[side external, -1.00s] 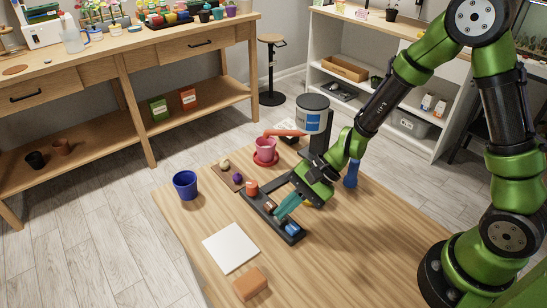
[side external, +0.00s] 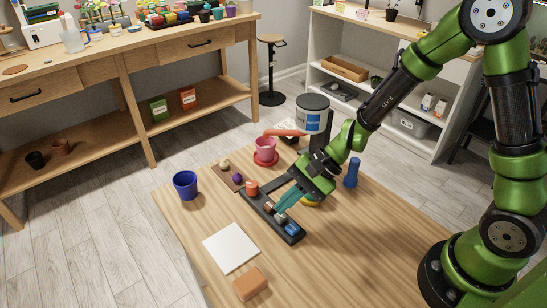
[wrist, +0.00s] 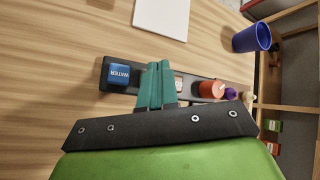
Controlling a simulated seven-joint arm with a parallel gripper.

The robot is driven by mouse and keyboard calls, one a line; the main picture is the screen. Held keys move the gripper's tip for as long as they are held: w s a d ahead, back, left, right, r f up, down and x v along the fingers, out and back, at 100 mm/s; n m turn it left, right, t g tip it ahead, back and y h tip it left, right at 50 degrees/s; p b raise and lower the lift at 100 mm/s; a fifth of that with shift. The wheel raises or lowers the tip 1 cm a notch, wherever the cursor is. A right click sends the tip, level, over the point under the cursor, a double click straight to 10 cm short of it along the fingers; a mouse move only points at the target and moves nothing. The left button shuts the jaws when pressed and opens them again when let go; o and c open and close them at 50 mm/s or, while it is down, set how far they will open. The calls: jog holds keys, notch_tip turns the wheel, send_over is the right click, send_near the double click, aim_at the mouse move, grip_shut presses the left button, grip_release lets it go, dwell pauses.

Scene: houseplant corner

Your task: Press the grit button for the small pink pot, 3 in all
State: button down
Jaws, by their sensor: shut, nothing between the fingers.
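The small pink pot (side external: 265,146) stands upright on a red saucer (side external: 266,160), beneath the orange-red spout (side external: 284,132) of the dispenser (side external: 313,116). In the wrist view the blue button (wrist: 119,75) reads WATER; other labels are unreadable. My gripper (side external: 279,208) is shut and empty, its teal fingers over the panel's middle. In the wrist view the fingers (wrist: 156,68) hide part of the row; contact cannot be told.
A blue cup (side external: 185,185) stands at the table's left edge. A white square (side external: 230,248) and an orange-brown block (side external: 250,284) lie left of the panel. A blue bottle-like object (side external: 352,172) stands behind my gripper.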

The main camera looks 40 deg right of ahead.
aim_at(285, 215)
jog(key=shift+r, duration=0.1)
jog(key=shift+r, duration=2.4)
dwell(0.7)
notch_tip(285, 215, up, 4)
jog(key=shift+f, duration=0.1)
jog(key=shift+f, duration=4.45)
jog(key=shift+f, duration=0.1)
jog(key=shift+f, duration=0.3)
